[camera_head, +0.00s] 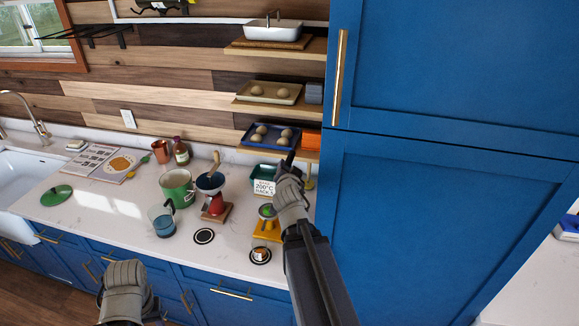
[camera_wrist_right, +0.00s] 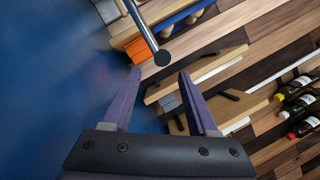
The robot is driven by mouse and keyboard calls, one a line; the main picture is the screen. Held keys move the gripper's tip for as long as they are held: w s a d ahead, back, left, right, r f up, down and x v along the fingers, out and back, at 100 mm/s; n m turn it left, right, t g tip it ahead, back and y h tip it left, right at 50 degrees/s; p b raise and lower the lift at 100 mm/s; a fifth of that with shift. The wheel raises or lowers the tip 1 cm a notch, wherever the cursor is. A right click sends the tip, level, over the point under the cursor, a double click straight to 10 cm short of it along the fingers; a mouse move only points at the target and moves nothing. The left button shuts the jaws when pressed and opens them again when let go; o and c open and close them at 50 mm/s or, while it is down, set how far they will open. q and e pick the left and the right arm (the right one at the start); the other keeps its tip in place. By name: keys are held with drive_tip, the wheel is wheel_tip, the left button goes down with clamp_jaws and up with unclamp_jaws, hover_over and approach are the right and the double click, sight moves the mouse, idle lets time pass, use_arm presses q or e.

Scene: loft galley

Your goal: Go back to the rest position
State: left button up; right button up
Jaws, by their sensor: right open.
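My right gripper (camera_head: 292,160) is raised over the right end of the counter, in front of the lower shelf. In the right wrist view its two fingers (camera_wrist_right: 160,74) are apart, with nothing held between them. My left arm's grey end (camera_head: 125,290) is low at the front of the counter, over the drawer fronts. Its fingers cannot be made out.
A blue cabinet (camera_head: 440,220) stands close to the right of my right arm. Shelves hold a blue tray of dough balls (camera_head: 256,142) and an orange box (camera_head: 311,140). A green pot (camera_head: 176,186), blue jug (camera_head: 162,222) and red stand (camera_head: 215,205) occupy the counter.

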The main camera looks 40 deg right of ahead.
idle(0.3)
drive_tip(key=s+a+f+n+g+y+b, duration=0.1)
drive_tip(key=a+f+n+g+y+b, duration=0.3)
drive_tip(key=a+f, duration=0.7)
drive_tip(key=s+a+f+n+g+y+b, duration=0.1)
drive_tip(key=s+a+f+n+b, duration=0.1)
drive_tip(key=a+f+n+b, duration=0.7)
drive_tip(key=s+a+f+n+g+b, duration=0.1)
drive_tip(key=s+a+f+g, duration=0.1)
drive_tip(key=s+a+f, duration=0.2)
drive_tip(key=s+a+f+n+g+y+b, duration=0.1)
drive_tip(key=s+a+f, duration=0.3)
drive_tip(key=a, duration=0.5)
drive_tip(key=s+a+f+n+g+y+b, duration=0.1)
drive_tip(key=s+a+f+n+g+b, duration=0.1)
drive_tip(key=a, duration=0.5)
drive_tip(key=s+f+n+g, duration=0.1)
drive_tip(key=s+f, duration=0.1)
drive_tip(key=s, duration=0.1)
drive_tip(key=shift+s+f+g+b, duration=0.25)
drive_tip(key=shift+g+b, duration=0.05)
